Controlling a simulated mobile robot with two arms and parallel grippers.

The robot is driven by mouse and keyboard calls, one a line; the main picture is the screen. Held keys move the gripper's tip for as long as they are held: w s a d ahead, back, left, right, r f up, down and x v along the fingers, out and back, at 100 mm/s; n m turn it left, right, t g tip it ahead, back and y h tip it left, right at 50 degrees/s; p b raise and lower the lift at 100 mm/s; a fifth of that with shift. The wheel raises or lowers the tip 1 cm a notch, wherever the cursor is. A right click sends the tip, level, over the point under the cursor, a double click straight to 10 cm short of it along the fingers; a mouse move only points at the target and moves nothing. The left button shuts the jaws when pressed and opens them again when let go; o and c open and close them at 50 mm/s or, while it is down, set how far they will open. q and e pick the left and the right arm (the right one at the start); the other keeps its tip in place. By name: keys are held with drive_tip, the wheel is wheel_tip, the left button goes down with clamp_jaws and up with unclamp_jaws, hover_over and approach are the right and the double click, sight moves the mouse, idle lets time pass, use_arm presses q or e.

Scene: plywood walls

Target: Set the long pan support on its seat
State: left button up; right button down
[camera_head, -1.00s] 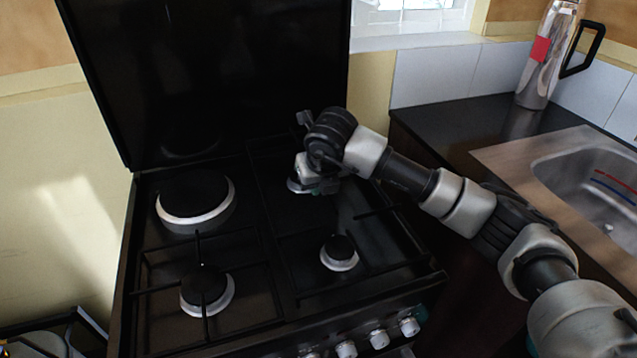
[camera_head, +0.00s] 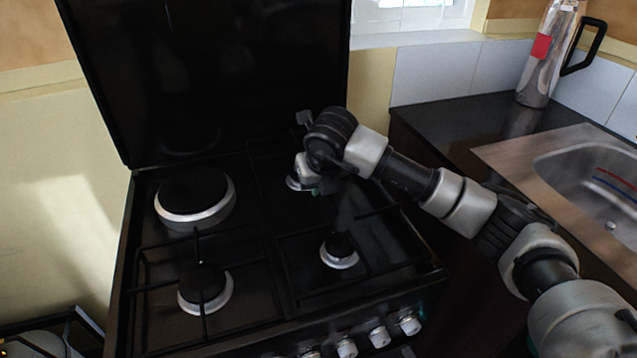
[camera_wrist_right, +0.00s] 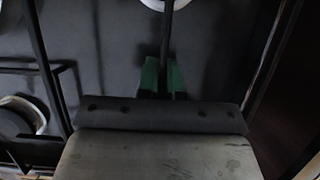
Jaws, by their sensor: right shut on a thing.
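The long pan support (camera_head: 271,225) is a thin black wire frame over the right half of the hob. Its side bars and a cross bar show in the right wrist view (camera_wrist_right: 167,40). My right gripper (camera_head: 316,190) is low over the rear right of the hob, beside the rear right burner. In the wrist view its green fingertips (camera_wrist_right: 163,78) are closed on a thin black bar of the support. Black on black, I cannot tell whether the support touches its seat all round. My arm hides part of its rear. My left gripper is not in view.
The front right burner (camera_head: 339,251), rear left burner (camera_head: 194,200) and front left burner (camera_head: 205,290) are in view. The black lid (camera_head: 220,80) stands up behind. Knobs (camera_head: 379,336) line the front. A worktop (camera_head: 450,115), flask (camera_head: 548,55) and sink (camera_head: 600,180) are right.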

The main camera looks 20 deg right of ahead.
sight(316, 206)
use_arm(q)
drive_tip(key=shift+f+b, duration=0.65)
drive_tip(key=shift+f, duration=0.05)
use_arm(e)
drive_tip(key=shift+f, duration=0.75)
use_arm(q)
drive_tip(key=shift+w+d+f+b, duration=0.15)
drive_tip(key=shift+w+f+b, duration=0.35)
drive_tip(key=shift+b, duration=0.15)
use_arm(e)
drive_tip(key=shift+f, duration=0.75)
drive_tip(key=shift+f, duration=0.15)
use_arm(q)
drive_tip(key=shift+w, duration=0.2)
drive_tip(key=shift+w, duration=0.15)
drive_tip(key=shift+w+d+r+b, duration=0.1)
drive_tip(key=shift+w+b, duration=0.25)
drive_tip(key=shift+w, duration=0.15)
use_arm(e)
drive_tip(key=shift+f, duration=0.2)
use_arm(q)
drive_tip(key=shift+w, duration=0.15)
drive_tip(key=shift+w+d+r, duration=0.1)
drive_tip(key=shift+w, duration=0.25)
use_arm(e)
drive_tip(key=shift+f, duration=0.15)
